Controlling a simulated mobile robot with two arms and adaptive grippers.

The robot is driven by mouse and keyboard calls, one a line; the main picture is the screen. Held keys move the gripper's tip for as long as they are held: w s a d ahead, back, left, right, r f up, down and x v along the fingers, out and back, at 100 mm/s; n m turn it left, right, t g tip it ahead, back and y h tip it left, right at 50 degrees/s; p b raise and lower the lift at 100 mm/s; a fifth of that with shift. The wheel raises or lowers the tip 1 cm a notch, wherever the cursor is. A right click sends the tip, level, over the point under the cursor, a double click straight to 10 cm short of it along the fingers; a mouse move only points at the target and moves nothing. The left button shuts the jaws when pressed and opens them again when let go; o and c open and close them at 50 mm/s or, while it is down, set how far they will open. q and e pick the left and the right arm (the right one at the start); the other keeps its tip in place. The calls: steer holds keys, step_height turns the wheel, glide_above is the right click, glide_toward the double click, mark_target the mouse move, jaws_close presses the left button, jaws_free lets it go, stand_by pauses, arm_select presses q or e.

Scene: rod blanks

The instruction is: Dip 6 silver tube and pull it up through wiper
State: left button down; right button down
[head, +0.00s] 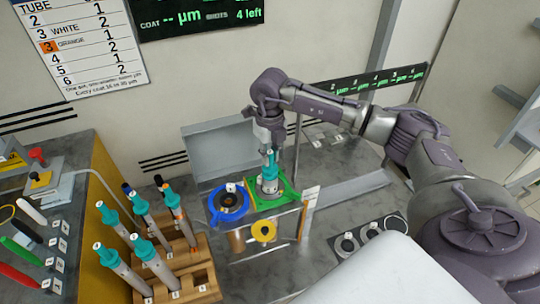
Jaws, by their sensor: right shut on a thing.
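My right gripper (269,142) reaches in from the right and points down. It is shut on the teal collar of a silver tube (269,185), which stands upright at the green square frame (287,194). Whether the tube's lower end is inside an opening there is hidden. To its left is a blue ring (215,207) with a dark centre, and in front a yellow ring (263,231). Several more silver tubes (131,276) with teal collars lean in a wooden rack (203,277) at the lower left. The number on the held tube is unreadable. My left gripper is out of view.
A chart (88,45) and a display (200,16) reading "4 left" hang on the wall. A grey open box (215,145) stands behind the rings. Coloured handles (20,251) lie at the left edge. A dark plate (368,235) with round pieces lies right of the rings.

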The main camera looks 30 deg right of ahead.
steer(key=shift+r+p, duration=2.4)
steer(key=shift+r, duration=1.55)
step_height(320, 180, up, 11)
steer(key=p, duration=0.7)
step_height(320, 180, up, 10)
steer(key=p, duration=0.6)
steer(key=shift+p, duration=0.3)
step_height(320, 180, up, 3)
steer(key=shift+r+p, duration=0.15)
steer(key=shift+p, duration=0.95)
